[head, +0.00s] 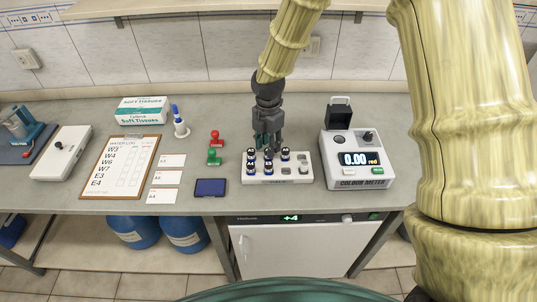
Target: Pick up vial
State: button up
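Several small vials with dark caps and white lettered labels stand in a white rack (305,172) on the bench. One vial (285,155) is at the back right of the group, and others, such as a front-left vial (250,168), stand to its left. The right part of the rack has empty slots. My gripper (268,145) points down at the back edge of the rack, close behind the back row of vials. Its fingers are small and dark here, and their opening and any contact with a vial cannot be made out.
A colour meter (375,175) with a raised lid stands close right of the rack. To the left are a dark blue pad (210,187), red (216,137) and green (214,156) stamps, white cards (165,178), a clipboard (120,165) and a tissue box (143,109).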

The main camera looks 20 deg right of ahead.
jog(key=shift+f+p, duration=0.4)
jog(key=shift+f, duration=1.2)
jog(key=shift+c, duration=0.3)
jog(key=c, duration=0.6)
jog(key=shift+c, duration=0.2)
jog(key=shift+r+b, duration=1.35)
jog(key=shift+r, duration=3.7)
